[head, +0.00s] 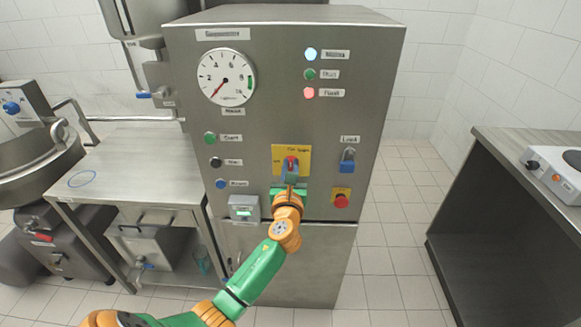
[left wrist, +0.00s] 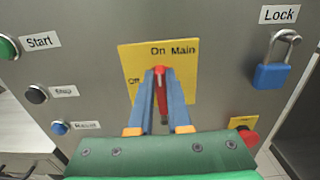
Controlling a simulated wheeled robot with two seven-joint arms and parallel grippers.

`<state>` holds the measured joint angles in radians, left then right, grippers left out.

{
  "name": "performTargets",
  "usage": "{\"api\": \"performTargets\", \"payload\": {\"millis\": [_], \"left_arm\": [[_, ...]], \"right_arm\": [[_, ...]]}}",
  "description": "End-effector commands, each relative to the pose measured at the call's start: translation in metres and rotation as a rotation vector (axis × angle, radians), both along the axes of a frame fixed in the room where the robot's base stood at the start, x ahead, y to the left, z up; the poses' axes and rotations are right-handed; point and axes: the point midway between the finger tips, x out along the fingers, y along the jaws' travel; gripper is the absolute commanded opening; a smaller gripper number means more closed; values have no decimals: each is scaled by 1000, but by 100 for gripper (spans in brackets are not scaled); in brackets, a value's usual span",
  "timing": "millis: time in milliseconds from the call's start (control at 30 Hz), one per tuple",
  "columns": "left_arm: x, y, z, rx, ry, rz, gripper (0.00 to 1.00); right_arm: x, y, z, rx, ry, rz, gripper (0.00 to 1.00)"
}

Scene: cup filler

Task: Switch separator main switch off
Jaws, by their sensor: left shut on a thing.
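The separator cabinet (head: 250,130) stands in front of me. Its main switch has a red handle (left wrist: 162,92) on a yellow plate (head: 304,155) marked "On", "Main" and "Off"; the plate also shows in the left wrist view (left wrist: 188,62). The handle stands upright, near the "On" mark; "Off" is at the plate's left. My left gripper (head: 290,176) is shut on the handle, with a blue-grey finger on each side of it in the left wrist view (left wrist: 160,78). The fingers hide part of the switch in the head view. My right gripper is not in view.
A blue padlock (head: 347,160) hangs under the "Lock" label, right of the switch. A red emergency button (head: 341,201) sits below it. Start (head: 210,138), stop (head: 215,162) and blue (head: 221,183) buttons are at left. The "Mains" lamp (head: 310,54) is lit blue-white.

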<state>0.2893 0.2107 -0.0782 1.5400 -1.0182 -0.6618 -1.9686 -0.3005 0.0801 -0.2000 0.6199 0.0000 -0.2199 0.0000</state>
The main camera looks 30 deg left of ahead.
Motion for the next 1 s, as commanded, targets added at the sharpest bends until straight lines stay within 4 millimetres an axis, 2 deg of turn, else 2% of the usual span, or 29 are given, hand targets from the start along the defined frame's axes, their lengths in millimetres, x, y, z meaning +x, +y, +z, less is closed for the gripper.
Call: {"api": "performTargets", "payload": {"millis": [367,1000], "left_arm": [[-1,2,-1,-130,-79,0,0],[-5,7,-6,-642,-392,-1,0]], "right_arm": [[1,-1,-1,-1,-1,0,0],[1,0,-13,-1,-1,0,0]]}}
